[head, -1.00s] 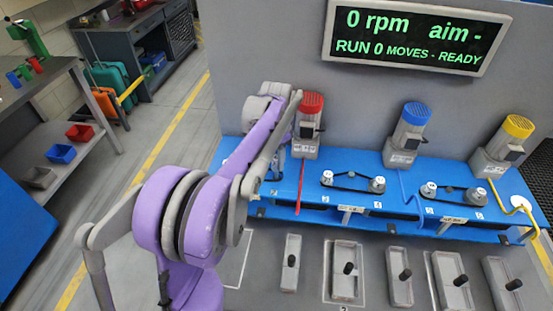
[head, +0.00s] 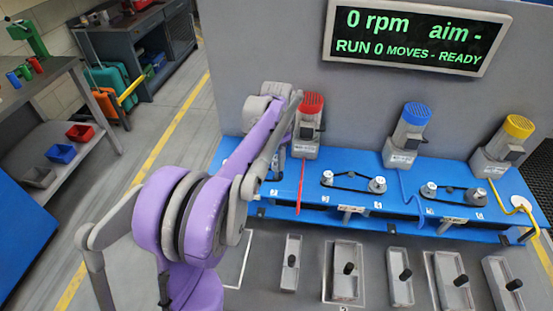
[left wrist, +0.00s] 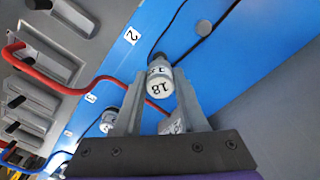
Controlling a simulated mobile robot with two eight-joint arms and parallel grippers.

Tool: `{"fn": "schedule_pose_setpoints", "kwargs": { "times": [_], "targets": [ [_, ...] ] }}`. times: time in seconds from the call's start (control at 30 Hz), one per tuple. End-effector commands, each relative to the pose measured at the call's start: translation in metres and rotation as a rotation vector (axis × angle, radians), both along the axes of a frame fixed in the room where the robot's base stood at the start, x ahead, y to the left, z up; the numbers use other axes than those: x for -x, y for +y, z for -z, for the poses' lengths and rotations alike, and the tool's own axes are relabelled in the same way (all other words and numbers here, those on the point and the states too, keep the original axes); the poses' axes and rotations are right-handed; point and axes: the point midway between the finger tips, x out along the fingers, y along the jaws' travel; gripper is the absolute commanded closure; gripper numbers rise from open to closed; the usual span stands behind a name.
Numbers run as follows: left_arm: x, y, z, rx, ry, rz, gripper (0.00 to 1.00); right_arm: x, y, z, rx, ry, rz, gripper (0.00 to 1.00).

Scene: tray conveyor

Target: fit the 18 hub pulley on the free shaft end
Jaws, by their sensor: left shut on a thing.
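The 18 hub pulley (left wrist: 160,88) is a pale grey cylinder marked 18, seen in the left wrist view. My left gripper (left wrist: 161,78) is shut on it, one finger on each side. A dark stub shows just beyond the pulley, over the blue bench top (left wrist: 185,22); I cannot tell whether the pulley is around it, touching it or apart. In the head view my purple left arm hides the left end of the blue bench (head: 290,190), and the gripper and pulley cannot be made out there. My right gripper is out of view.
Red (head: 309,125), blue (head: 408,135) and yellow-capped (head: 504,144) motors stand behind the bench. Two belted hub pairs sit right of my arm. A red cable (left wrist: 60,88) crosses near the gripper. Trays with black handles (head: 345,285) lie in front. The display (head: 416,37) reads 0 rpm.

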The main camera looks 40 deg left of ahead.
Motion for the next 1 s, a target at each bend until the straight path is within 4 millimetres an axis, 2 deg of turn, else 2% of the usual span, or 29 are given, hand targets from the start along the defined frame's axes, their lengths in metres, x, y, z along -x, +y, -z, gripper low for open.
{"fn": "schedule_pose_setpoints", "kwargs": {
  "times": [1.0],
  "targets": [
    [0.000, 0.000, 0.023, 0.000, 0.000, 0.000, 1.00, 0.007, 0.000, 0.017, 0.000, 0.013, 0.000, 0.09]
  ]
}}
